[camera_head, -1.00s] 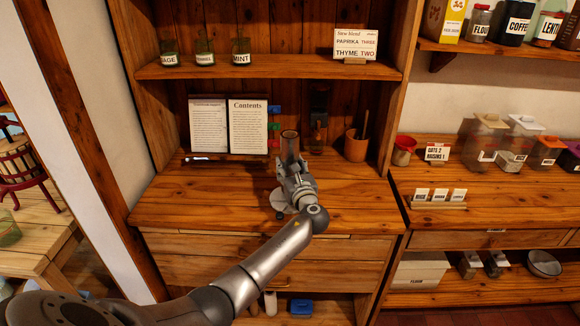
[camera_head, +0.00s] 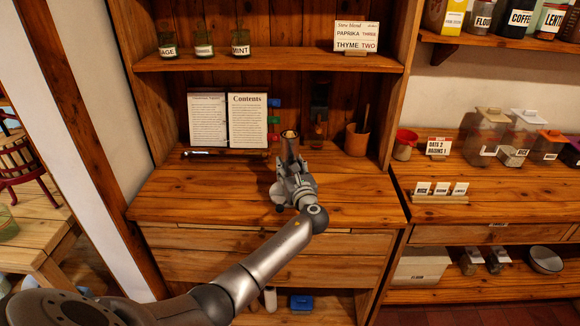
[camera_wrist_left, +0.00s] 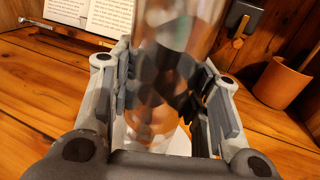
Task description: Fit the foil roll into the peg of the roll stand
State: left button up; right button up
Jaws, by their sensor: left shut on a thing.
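The foil roll (camera_head: 289,147) is a shiny, reflective upright cylinder above the wooden counter of the shelf unit. My left gripper (camera_head: 293,176) is shut around its lower part. In the left wrist view the roll (camera_wrist_left: 172,60) stands between the two fingers, its surface mirroring the surroundings. A pale disc, seemingly the base of the roll stand (camera_wrist_left: 181,143), shows below and behind the roll. The peg is hidden by the roll and gripper, so I cannot tell whether the roll is around it. My right gripper is not in view.
Behind the roll are an open book (camera_head: 247,120), a terracotta pot with a stick (camera_head: 357,141) and a dark wall-mounted item (camera_head: 319,115). A thin dark bar (camera_head: 225,154) lies before the book. The counter (camera_head: 180,195) is clear on both sides of my gripper.

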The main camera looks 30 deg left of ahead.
pick_arm(q)
jog(key=shift+f, duration=0.15)
jog(key=o, duration=1.2)
jog(key=shift+o, duration=0.2)
jog(key=shift+d, duration=0.1)
jog(key=v, duration=0.7)
jog(key=shift+s, duration=0.15)
jog(key=shift+d, duration=0.2)
